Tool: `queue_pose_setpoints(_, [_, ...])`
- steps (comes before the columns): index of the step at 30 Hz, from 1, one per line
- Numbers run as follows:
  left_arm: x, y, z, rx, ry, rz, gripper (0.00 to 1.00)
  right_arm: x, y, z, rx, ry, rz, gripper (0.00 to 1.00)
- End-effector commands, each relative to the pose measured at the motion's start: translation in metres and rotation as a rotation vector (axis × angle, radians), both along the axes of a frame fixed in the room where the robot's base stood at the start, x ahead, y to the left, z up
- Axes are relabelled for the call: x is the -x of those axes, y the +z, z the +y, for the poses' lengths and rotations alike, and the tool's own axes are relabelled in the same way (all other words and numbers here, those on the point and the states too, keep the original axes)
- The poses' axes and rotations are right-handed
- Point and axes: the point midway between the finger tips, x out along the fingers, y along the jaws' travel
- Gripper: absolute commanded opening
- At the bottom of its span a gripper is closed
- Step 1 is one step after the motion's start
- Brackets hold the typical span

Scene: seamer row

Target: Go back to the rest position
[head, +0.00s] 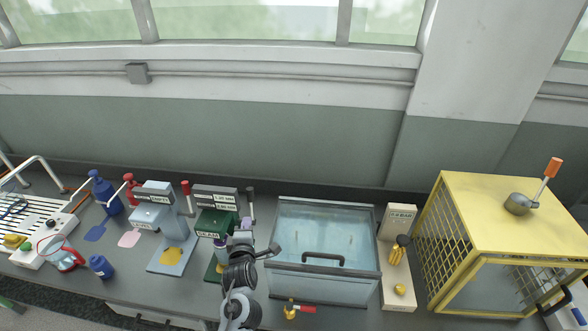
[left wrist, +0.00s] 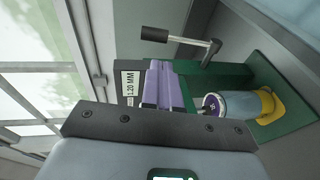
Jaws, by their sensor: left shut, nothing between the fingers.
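My left gripper (head: 245,224) is raised in front of the green seamer (head: 215,222), just to its right in the head view. Its two purple fingers (left wrist: 161,64) lie side by side, shut and empty, in the left wrist view. Behind them is the green seamer (left wrist: 262,68) with a dark crank handle (left wrist: 156,34). A blue can (left wrist: 238,104) with a purple top stands on the seamer's yellow pad, apart from the fingers. My right gripper (head: 556,292) shows only partly at the lower right, by the yellow cage; its fingers are unclear.
A glass-lidded tank (head: 325,290) stands right of my left gripper. A light-blue seamer (head: 172,250), bottles and a rack (head: 40,215) stand to the left.

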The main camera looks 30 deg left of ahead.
Motion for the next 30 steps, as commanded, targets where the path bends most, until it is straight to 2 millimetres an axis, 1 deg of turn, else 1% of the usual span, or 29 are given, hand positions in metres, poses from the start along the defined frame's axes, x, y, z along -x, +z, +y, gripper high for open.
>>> queue_pose_setpoints(2, [0.004,-0.006,-0.001,-0.001,-0.001,0.011,0.0,0.0,0.001,0.0,-0.001,-0.001,0.0,0.0])
queue_pose_setpoints(5, [0.016,-0.026,0.002,-0.007,-0.001,0.048,0.0,0.0,0.001,0.0,-0.001,-0.001,-0.001,0.0])
queue_pose_setpoints(8, [0.042,-0.059,0.006,-0.037,-0.011,0.116,0.0,0.0,0.001,0.0,-0.001,-0.001,-0.001,0.0])
queue_pose_setpoints(9, [0.056,-0.069,0.007,-0.058,-0.022,0.14,0.0,0.0,0.001,0.0,-0.002,-0.001,-0.002,0.0])
queue_pose_setpoints(11, [0.078,-0.078,0.005,-0.095,-0.057,0.172,0.0,-0.001,0.001,0.0,-0.002,-0.001,-0.003,0.0])
queue_pose_setpoints(12, [0.094,-0.084,-0.001,-0.115,-0.098,0.207,0.0,-0.001,0.001,0.0,-0.002,-0.001,-0.003,0.0])
queue_pose_setpoints(14, [0.119,-0.092,-0.017,-0.163,-0.195,0.297,0.0,-0.001,0.001,0.0,-0.002,-0.001,-0.003,0.0])
queue_pose_setpoints(17, [0.169,-0.102,-0.062,-0.307,-0.454,0.527,0.0,-0.001,0.001,0.0,-0.001,0.0,-0.002,0.0])
queue_pose_setpoints(18, [0.189,-0.104,-0.081,-0.379,-0.572,0.62,0.0,-0.001,0.001,0.0,-0.001,0.0,-0.003,0.0])
queue_pose_setpoints(21, [0.234,-0.099,-0.12,-0.558,-0.847,0.805,0.0,-0.001,0.001,0.0,-0.001,0.0,-0.002,0.0])
queue_pose_setpoints(24, [0.268,-0.088,-0.145,-0.73,-1.085,0.931,0.0,0.0,0.001,0.0,0.0,0.0,-0.001,0.0])
queue_pose_setpoints(25, [0.274,-0.083,-0.15,-0.781,-1.145,0.957,0.0,0.0,0.001,0.0,0.0,0.001,-0.001,0.0])
queue_pose_setpoints(28, [0.296,-0.071,-0.161,-0.941,-1.339,1.039,0.0,0.0,0.001,0.0,0.001,0.002,-0.001,0.0])
queue_pose_setpoints(30, [0.312,-0.07,-0.161,-1.035,-1.467,1.104,0.0,0.0,0.001,0.0,0.001,0.002,-0.001,0.0])
